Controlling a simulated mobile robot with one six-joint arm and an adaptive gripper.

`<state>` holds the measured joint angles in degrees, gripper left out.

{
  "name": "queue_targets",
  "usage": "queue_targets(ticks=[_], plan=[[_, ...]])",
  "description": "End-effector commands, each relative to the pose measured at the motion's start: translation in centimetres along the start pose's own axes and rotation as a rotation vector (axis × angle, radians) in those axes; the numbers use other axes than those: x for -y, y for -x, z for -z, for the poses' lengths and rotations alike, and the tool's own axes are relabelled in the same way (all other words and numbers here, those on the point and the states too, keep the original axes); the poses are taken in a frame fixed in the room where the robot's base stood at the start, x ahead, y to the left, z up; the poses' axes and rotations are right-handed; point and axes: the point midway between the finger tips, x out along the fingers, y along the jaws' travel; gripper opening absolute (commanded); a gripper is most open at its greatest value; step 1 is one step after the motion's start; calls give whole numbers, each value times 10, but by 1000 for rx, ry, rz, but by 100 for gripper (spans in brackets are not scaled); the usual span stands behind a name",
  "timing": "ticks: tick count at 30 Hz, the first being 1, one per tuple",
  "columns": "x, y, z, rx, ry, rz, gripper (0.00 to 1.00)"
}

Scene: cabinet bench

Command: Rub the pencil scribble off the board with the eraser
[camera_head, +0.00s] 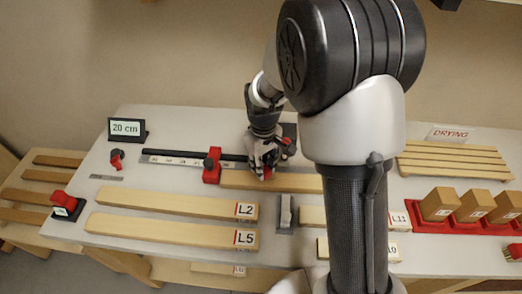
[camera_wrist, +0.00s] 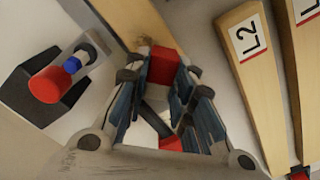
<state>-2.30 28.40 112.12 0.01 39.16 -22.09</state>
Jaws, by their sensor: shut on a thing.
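My gripper (camera_head: 265,168) is over the wooden board (camera_head: 298,183) in the middle of the bench. It is shut on the eraser, a block with a red end (camera_wrist: 163,66) and a pale middle that shows between the fingers in the wrist view (camera_wrist: 172,98). The red end is at the board, whose bare wood (camera_wrist: 128,18) runs up and left in the wrist view. A small brownish-grey smudge, seemingly the pencil scribble (camera_wrist: 146,42), shows on the board right by the eraser's red end. The eraser hides part of the board, and whether it touches the wood is hard to tell.
A red stop (camera_head: 211,168) on a ruler rail stands at the board's left end. Boards L2 (camera_head: 170,202) and L5 (camera_head: 165,229) lie in front. A dark holder with a red-and-blue piece (camera_wrist: 58,75) stands behind the board. Wooden blocks in a red tray (camera_head: 425,228) are at right.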

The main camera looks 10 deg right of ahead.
Motion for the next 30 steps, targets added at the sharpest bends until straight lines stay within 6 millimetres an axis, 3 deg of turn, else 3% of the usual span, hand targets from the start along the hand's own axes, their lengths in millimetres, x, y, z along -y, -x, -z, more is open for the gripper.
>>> queue_targets(ticks=[16, 30], plan=[[3, 51, 4, 4, -4, 2, 4], [3, 54, 4, 5, -4, 2, 4]])
